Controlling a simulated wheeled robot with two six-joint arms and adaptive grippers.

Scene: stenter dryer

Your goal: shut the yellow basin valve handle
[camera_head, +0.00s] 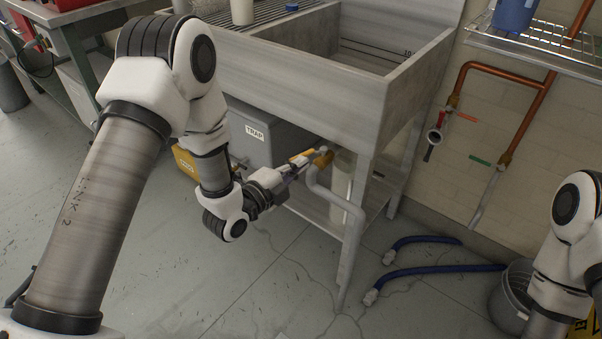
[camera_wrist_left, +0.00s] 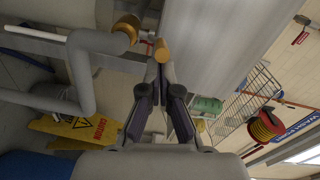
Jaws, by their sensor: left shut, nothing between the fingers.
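The yellow basin valve handle (camera_head: 302,157) is under the basin (camera_head: 290,85), by the top of the grey drain pipe (camera_head: 335,197). My left gripper (camera_head: 297,169) is shut and empty, with its fingertips right by the handle. In the left wrist view the closed fingertips (camera_wrist_left: 161,73) point at the rounded yellow end of the handle (camera_wrist_left: 162,50); I cannot tell whether they touch it. A second yellow-brown part (camera_wrist_left: 127,27) sits on the pipe to the left. My right arm shows at the right edge of the head view, but its gripper is out of view.
A grey box marked TRAP (camera_head: 255,133) stands left of my gripper under the basin. The basin's front leg (camera_head: 353,215) is to the right. Blue hoses (camera_head: 435,270) and a grey bucket (camera_head: 512,297) are on the floor at right. The floor in front is clear.

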